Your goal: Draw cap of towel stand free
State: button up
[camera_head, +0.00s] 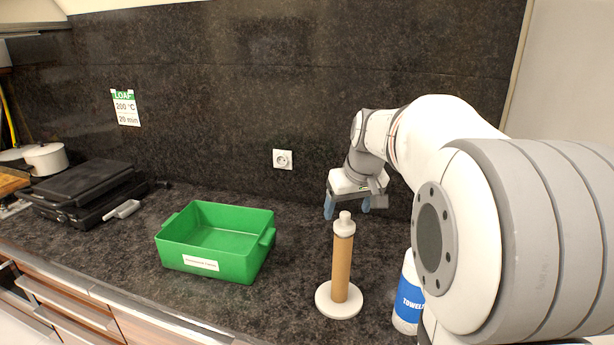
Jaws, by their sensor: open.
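The towel stand (341,270) is upright on the dark counter, with a brown post on a round white base. Its white cap (344,225) sits on top of the post and ends in a small knob. My gripper (346,207) points down with its blue fingertips apart. It appears just above or behind the cap; the exact distance cannot be told from this view. Nothing shows between the fingers apart from the knob's top, which overlaps them in the picture.
A green crate (206,262) stands left of the stand. A towel roll (408,300) with a blue label stands right of it, partly hidden by my arm. A black grill (85,190) and a white pot (45,158) are far left. Counter between crate and stand is clear.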

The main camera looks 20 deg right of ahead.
aim_at(346, 214)
jog(key=shift+w+d+r, duration=0.2)
jog(key=shift+w+d, duration=0.15)
jog(key=shift+w, duration=0.1)
jog(key=shift+w+d+r, duration=0.15)
jog(key=shift+w+d, duration=0.15)
jog(key=shift+w, duration=0.15)
jog(key=p+x, duration=0.1)
jog(key=x, duration=0.6)
jog(key=shift+f+p, duration=0.15)
jog(key=shift+p, duration=0.15)
jog(key=shift+c, duration=0.4)
jog(key=c, duration=0.9)
jog(key=o, duration=0.3)
jog(key=shift+a, duration=0.1)
jog(key=c, duration=0.5)
